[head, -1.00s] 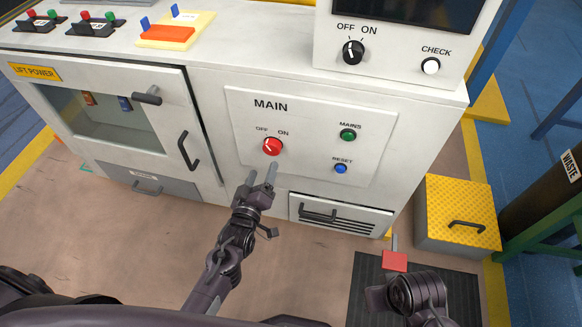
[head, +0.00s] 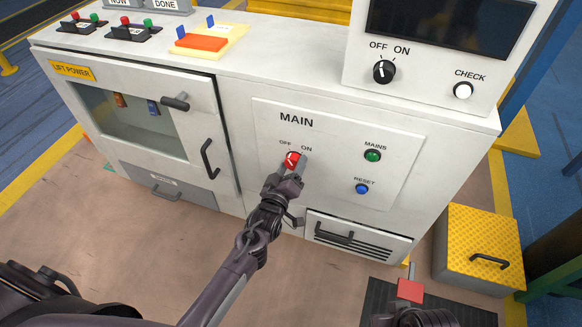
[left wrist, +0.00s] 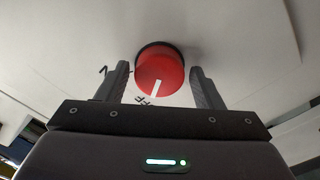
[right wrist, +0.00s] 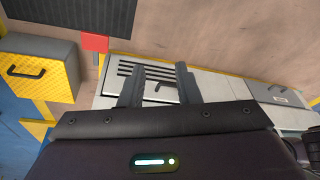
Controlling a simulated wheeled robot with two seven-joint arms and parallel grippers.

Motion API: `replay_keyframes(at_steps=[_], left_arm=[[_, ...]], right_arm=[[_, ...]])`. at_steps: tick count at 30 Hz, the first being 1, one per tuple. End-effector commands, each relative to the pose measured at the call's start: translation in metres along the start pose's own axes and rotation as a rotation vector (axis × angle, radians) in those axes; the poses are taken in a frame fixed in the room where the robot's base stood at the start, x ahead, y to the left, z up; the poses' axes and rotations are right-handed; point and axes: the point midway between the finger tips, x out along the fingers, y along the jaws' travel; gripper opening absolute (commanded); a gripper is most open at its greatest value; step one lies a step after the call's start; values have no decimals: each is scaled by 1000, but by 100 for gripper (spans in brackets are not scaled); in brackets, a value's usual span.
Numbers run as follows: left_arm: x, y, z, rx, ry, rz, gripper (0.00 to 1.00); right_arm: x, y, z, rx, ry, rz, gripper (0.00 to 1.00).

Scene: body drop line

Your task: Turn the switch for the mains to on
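The MAIN panel (head: 330,200) is on the white cabinet front and carries a red rotary switch (head: 291,158) with OFF and ON printed above it. Its white mark points up-left toward OFF. My left gripper (head: 294,163) is at the switch. In the left wrist view the red knob (left wrist: 160,70) sits between the two open fingers (left wrist: 160,85), with a gap visible on each side. The green MAINS button (head: 372,155) is to the right of the switch. My right gripper (right wrist: 159,85) is open and empty, low in front of the cabinet.
A blue RESET button (head: 362,188) is below MAINS. Another OFF/ON knob (head: 384,71) and a CHECK button (head: 463,90) are on the upper console. A vented drawer (head: 350,237) is below the panel. A yellow step box (head: 480,240) and a red plate (head: 410,290) are at right.

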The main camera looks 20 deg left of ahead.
Motion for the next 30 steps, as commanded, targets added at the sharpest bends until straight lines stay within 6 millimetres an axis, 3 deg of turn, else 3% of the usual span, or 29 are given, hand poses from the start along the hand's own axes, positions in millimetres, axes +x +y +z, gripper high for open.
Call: replay_keyframes(at_steps=[1,8,20,30], left_arm=[[0,0,0,0,0,0,54],[0,0,0,0,0,0,24],[-1,0,-1,79,0,-2,23],[-1,0,-2,349,-2,-3,23]], right_arm=[[0,0,0,0,0,0,30],[0,0,0,0,0,0,30],[-4,1,4,6,-26,3,30],[-13,12,16,33,-119,21,30]])
